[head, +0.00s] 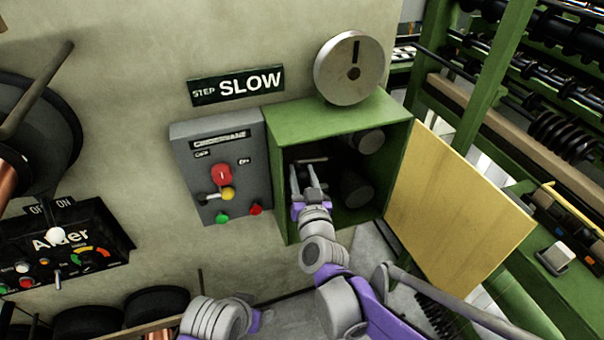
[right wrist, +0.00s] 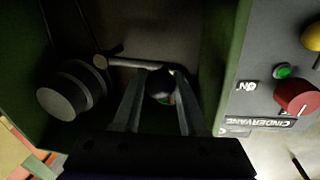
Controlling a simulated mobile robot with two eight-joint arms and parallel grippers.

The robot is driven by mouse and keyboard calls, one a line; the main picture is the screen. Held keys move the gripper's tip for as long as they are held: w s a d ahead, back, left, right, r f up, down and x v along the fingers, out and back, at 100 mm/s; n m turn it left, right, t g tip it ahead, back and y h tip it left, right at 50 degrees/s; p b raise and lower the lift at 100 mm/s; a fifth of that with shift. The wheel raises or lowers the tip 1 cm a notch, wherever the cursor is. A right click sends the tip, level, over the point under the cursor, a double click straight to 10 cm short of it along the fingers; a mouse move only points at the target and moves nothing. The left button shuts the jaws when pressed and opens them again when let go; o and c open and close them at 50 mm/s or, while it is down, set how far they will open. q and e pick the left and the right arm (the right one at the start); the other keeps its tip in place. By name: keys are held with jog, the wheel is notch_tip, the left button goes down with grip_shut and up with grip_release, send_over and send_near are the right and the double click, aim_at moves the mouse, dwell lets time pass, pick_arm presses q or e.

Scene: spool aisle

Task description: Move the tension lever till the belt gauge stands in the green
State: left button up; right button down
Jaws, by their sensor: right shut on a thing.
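My right gripper (head: 306,178) reaches into an open green box (head: 345,117) on the wall. In the right wrist view its fingers (right wrist: 164,78) close around a dark round knob (right wrist: 160,86) at the end of a pale lever bar (right wrist: 133,63). The bar runs nearly level from a pivot at left; in the head view the bar (head: 312,160) shows just beyond the fingertips. A small coloured patch shows behind the knob, mostly hidden. A dial with a green, yellow and red arc (head: 92,258) is on the black panel at left; I cannot tell whether it is the belt gauge.
The box's yellowish door (head: 460,205) stands open at right. Dark cylinders (head: 357,188) are inside the box. A grey switch box (head: 190,134) with a red knob (head: 221,175) adjoins it at left. A metal disc (head: 336,82) is above. Green racks stand at right.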

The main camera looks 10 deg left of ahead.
dwell(0.3)
jog(key=shift+r+m, duration=0.5)
jog(key=shift+c, duration=2.3)
grip_release()
jog(key=v, duration=1)
jog(key=shift+s+d, duration=0.2)
jog(key=shift+s, duration=0.15)
jog(key=shift+r, duration=0.1)
